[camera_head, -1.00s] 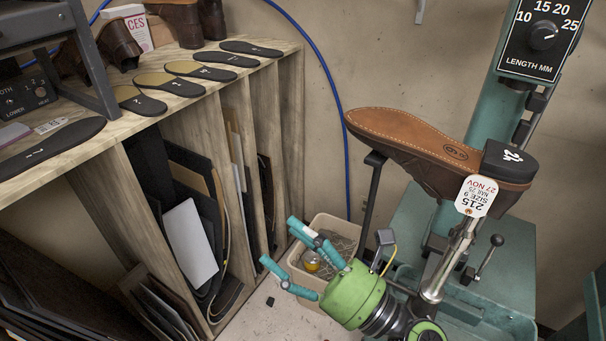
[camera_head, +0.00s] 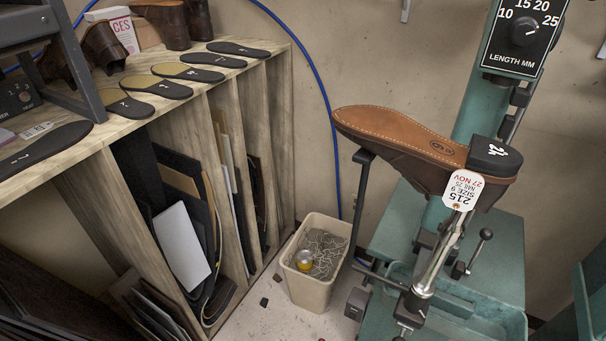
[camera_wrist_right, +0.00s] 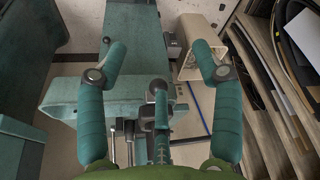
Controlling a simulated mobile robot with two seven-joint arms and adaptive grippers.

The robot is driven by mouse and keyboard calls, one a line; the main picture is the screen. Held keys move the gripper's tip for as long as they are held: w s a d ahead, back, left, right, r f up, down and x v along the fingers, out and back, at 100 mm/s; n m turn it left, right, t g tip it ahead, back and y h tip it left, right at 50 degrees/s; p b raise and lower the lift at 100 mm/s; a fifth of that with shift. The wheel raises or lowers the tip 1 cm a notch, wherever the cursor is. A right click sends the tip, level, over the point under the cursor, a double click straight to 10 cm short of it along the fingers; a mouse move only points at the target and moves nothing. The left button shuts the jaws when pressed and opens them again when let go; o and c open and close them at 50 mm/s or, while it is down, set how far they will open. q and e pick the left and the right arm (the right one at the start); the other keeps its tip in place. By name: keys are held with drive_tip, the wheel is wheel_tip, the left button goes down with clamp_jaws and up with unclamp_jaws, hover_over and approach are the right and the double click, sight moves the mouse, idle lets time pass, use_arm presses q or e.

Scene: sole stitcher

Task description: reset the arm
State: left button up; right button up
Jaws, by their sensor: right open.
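In the head view neither gripper shows. The brown shoe (camera_head: 400,140) with a black heel (camera_head: 492,157) sits sole up on the machine's post, and a white tag (camera_head: 463,190) hangs from it.
A dial panel (camera_head: 524,38) is at upper right. Some floor shows around the bin.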

drive_tip(key=s+f+g, duration=0.1)
drive_tip(key=s+f, duration=0.1)
drive_tip(key=f, duration=1)
drive_tip(key=s+f, duration=0.2)
drive_tip(key=f, duration=0.9)
drive_tip(key=s+d+f+g, duration=0.1)
drive_tip(key=s+d+f, duration=0.2)
drive_tip(key=s+f, duration=0.9)
drive_tip(key=shift+s, duration=1.1)
drive_tip(key=shift+s+f, duration=0.1)
